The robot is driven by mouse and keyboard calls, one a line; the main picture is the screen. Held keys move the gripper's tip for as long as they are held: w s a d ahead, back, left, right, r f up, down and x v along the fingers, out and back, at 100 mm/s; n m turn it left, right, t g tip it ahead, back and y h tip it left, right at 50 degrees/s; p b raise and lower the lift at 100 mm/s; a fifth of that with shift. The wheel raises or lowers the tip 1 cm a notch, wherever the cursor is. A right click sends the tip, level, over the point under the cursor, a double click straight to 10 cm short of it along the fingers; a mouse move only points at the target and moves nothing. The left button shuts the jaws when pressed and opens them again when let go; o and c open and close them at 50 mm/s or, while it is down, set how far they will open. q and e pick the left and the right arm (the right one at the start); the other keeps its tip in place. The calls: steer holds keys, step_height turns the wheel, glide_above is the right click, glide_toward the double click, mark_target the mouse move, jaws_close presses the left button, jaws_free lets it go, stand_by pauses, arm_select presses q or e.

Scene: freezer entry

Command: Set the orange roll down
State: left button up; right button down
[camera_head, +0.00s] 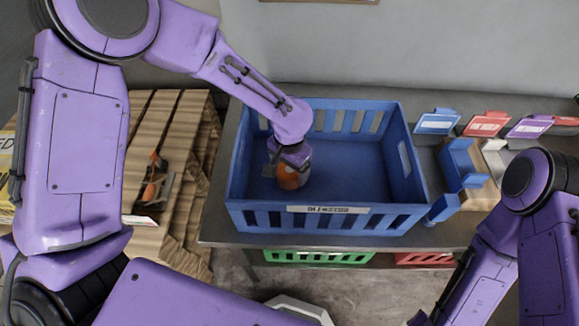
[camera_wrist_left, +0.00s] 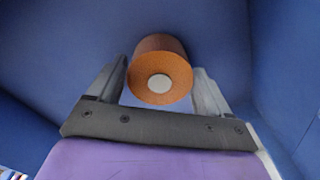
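The orange roll (camera_head: 288,178) is inside the blue crate (camera_head: 322,226), towards its front left. In the left wrist view the roll (camera_wrist_left: 160,82) has a pale round centre and stands end-on between the two fingers. My left gripper (camera_head: 289,160) reaches down into the crate with its fingers closed about the roll's sides. Whether the roll's lower end touches the crate floor cannot be told. My right arm shows at the right side, but its gripper is out of the picture.
Blue (camera_head: 437,122), red (camera_head: 486,124) and purple (camera_head: 529,126) label holders stand right of the crate. Green (camera_head: 320,257) and red (camera_head: 425,259) crates lie below the table. An orange and black tool (camera_head: 154,182) is at left. The crate floor right of the roll is clear.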

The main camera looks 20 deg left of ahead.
mark_target(289, 169)
arm_select(q)
steer(key=shift+o, duration=0.8)
steer(key=shift+r, duration=0.1)
step_height(289, 169, up, 12)
